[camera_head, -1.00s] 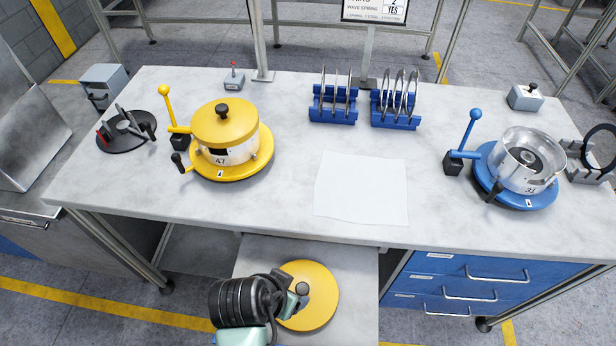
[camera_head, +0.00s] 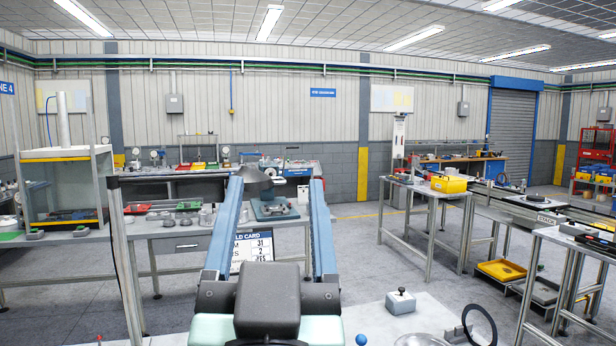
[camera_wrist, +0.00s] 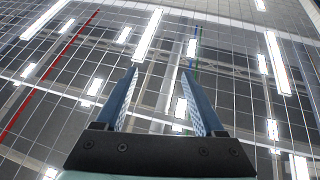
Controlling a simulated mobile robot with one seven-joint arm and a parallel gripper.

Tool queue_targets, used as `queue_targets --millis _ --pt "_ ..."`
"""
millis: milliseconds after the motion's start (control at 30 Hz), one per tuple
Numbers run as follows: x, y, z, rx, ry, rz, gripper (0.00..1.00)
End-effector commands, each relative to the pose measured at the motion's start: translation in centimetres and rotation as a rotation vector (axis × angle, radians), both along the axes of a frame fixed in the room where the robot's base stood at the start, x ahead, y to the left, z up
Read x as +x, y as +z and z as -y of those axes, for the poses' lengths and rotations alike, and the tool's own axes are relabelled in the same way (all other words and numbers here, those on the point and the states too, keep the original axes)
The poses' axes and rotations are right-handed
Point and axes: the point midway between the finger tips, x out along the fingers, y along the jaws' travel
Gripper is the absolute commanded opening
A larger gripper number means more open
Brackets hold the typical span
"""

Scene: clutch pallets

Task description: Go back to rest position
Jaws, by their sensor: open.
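My gripper (camera_head: 277,185) stands raised close in front of the head camera, with its two blue fingers pointing up and spread apart. It is open, and nothing shows between the fingers. The wrist view also shows the open gripper (camera_wrist: 160,72), with only the ceiling and its lights beyond the fingertips. The gripper hides part of a card (camera_head: 255,248) on a stand and part of the bench behind.
Below, a pale bench top (camera_head: 430,318) carries a grey box (camera_head: 400,301) with a black knob and a blue ball (camera_head: 363,340). A black ring (camera_head: 491,319) stands at its right. Beyond lies open grey floor (camera_head: 345,265). A table with a yellow bin (camera_head: 449,184) stands right.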

Motion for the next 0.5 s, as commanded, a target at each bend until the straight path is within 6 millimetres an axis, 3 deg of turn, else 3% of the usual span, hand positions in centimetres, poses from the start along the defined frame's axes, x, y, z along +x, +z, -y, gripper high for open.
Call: queue_targets --millis 33,100,200,500 --pt "-1.8 2.8 1.0 -0.011 -0.027 0.093 0.71" --pt "-3.9 5.3 1.9 -0.027 -0.055 0.188 0.71" --pt "-5.8 7.3 2.6 -0.041 -0.081 0.269 0.71" --pt "-6.4 8.0 2.8 -0.046 -0.090 0.295 0.71"
